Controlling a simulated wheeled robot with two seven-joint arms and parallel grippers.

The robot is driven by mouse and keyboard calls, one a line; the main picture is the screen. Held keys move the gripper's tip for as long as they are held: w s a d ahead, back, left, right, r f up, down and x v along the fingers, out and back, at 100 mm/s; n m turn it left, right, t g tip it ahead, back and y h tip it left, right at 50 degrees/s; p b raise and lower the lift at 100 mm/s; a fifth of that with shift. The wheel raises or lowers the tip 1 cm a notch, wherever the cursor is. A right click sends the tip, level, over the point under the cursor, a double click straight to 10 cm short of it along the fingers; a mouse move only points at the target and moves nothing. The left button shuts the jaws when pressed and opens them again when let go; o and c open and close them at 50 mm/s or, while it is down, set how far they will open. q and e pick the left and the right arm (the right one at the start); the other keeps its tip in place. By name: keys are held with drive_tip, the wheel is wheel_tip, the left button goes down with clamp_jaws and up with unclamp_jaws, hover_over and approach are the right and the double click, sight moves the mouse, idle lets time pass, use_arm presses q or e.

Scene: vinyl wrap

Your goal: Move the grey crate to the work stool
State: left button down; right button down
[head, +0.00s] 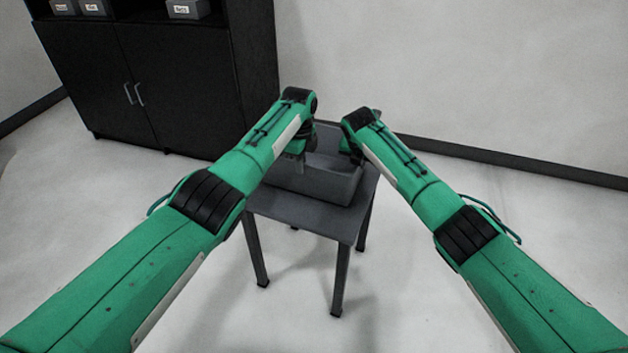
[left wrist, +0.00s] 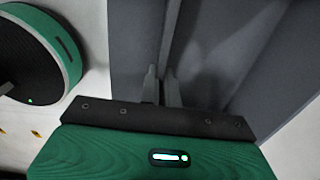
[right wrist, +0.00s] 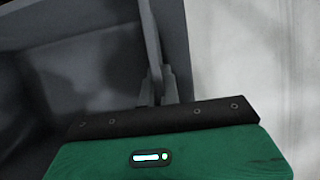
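The grey crate (head: 315,181) is an open-topped box. It sits on the dark grey top of the work stool (head: 298,212), toward the back of it. My left gripper (head: 297,158) is at the crate's left wall; in the left wrist view its close-set fingers (left wrist: 162,88) straddle the wall's rim. My right gripper (head: 350,158) is at the right wall, and its fingers (right wrist: 160,88) straddle that rim. Both grippers look shut on the walls. The arms hide part of the rim. The part of the crate's inside that shows looks empty.
A black cabinet (head: 155,85) with shelves stands at the back left, with small labelled grey bins (head: 187,9) on it. A pale wall with a dark skirting (head: 500,163) runs behind the stool. The pale floor around the stool is clear.

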use_arm(q)
drive_tip(key=shift+a+f+b, duration=0.3)
drive_tip(key=shift+f+b, duration=0.05)
drive_tip(key=shift+f, duration=0.25)
use_arm(e)
drive_tip(key=shift+w+d+f, duration=0.1)
drive_tip(key=shift+d+f, duration=0.35)
drive_tip(key=shift+f, duration=0.1)
use_arm(q)
drive_tip(key=c, duration=1.6)
unclamp_jaws()
drive_tip(key=shift+c, duration=0.2)
use_arm(e)
drive_tip(key=c, duration=1.6)
unclamp_jaws()
drive_tip(key=shift+c, duration=0.2)
use_arm(q)
drive_tip(key=shift+d+r, duration=0.1)
drive_tip(key=shift+d, duration=0.05)
use_arm(e)
drive_tip(key=shift+a, duration=0.2)
use_arm(q)
drive_tip(key=shift+r, duration=0.15)
use_arm(e)
drive_tip(key=shift+a, duration=0.1)
